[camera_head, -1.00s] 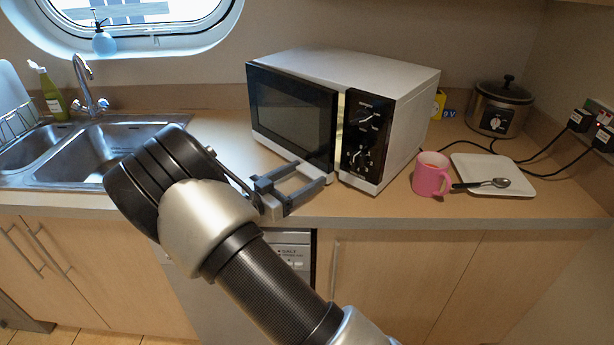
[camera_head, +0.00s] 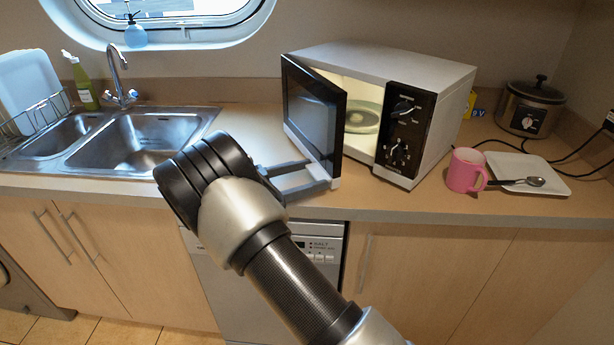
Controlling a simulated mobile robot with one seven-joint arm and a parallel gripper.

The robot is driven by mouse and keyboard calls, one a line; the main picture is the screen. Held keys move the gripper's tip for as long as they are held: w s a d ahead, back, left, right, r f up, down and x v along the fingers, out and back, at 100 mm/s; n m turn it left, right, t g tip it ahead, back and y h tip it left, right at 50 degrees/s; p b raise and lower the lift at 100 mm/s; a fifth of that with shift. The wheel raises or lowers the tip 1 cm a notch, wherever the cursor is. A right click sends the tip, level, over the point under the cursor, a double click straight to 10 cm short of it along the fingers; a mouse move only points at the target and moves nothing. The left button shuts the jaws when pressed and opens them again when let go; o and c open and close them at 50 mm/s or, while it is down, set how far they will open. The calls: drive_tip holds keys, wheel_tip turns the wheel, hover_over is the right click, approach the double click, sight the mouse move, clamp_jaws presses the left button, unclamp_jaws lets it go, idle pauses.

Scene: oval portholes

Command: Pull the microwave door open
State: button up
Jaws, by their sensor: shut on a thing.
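The microwave (camera_head: 435,72) stands on the counter, white with a black control panel on its right. Its dark door (camera_head: 314,112) is hinged at the left and stands partly open. The lit inside shows a round turntable (camera_head: 364,118). My gripper (camera_head: 325,176) is at the lower free edge of the door, shut on that edge. The exact contact of the fingers on the door is hard to make out. My arm comes up from the bottom of the view.
A pink mug (camera_head: 466,170) and a white tray (camera_head: 528,170) with a spoon lie right of the microwave. A slow cooker (camera_head: 528,107) stands behind them. A double sink (camera_head: 150,137) is at the left. The counter left of the door is clear.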

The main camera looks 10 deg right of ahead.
drive_tip(key=o, duration=1.5)
drive_tip(key=v, duration=1.7)
drive_tip(key=shift+a, duration=0.25)
drive_tip(key=shift+c, duration=0.3)
